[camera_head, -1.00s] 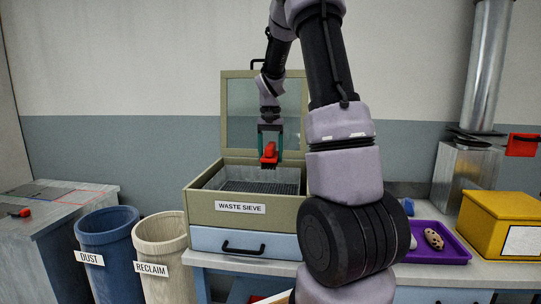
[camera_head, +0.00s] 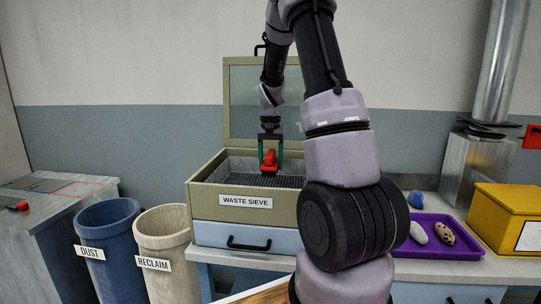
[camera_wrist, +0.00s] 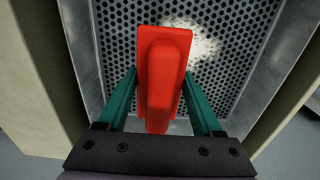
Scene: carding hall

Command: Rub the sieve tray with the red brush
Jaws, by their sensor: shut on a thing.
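My gripper (camera_head: 270,162) is shut on the red brush (camera_head: 269,161), with one green finger on each side of it. In the wrist view the brush (camera_wrist: 160,75) lies between the fingers, above the perforated sieve tray (camera_wrist: 112,25). A white patch of dust or fibre (camera_wrist: 198,42) lies on the tray beside the brush. In the head view the tray (camera_head: 290,182) sits inside the open box marked WASTE SIEVE (camera_head: 220,195), and the brush is low in the box. I cannot tell whether the bristles touch the tray; they are hidden under the brush.
The sieve box's raised lid (camera_head: 240,100) stands behind my gripper. The DUST bin (camera_head: 108,235) and RECLAIM bin (camera_head: 160,232) stand at left. A purple tray (camera_head: 455,248) and a yellow box (camera_head: 500,215) are at right on the bench.

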